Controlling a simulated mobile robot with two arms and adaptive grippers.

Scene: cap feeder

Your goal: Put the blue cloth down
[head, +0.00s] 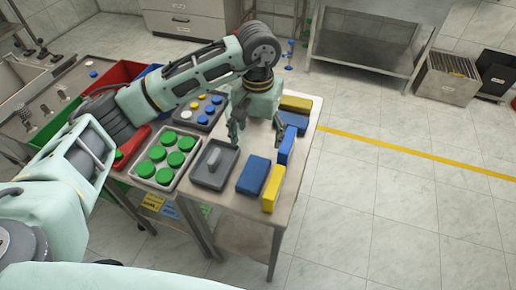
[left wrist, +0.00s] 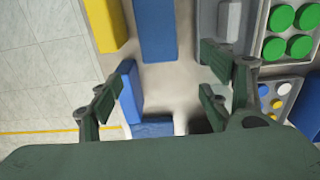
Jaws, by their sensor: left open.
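My left gripper (head: 258,135) is open above the small table, with its fingers spread wide and bare tabletop between them. It also shows open and empty in the left wrist view (left wrist: 160,78). A blue cloth (head: 288,146) lies at the table's right edge, beside one finger; in the left wrist view this cloth (left wrist: 131,92) is close to the left finger. I cannot tell whether they touch. A second blue cloth (head: 253,176) lies flat nearer the front. A third blue cloth (head: 294,122) lies behind the gripper, partly hidden. My right gripper is not in view.
Yellow cloths lie at the front right (head: 273,189) and back (head: 296,103) of the table (head: 225,203). A grey tray (head: 208,180) with a grey block stands left of the front blue cloth. Further left are a tray of green caps (head: 150,168) and a tray of small caps (head: 187,122).

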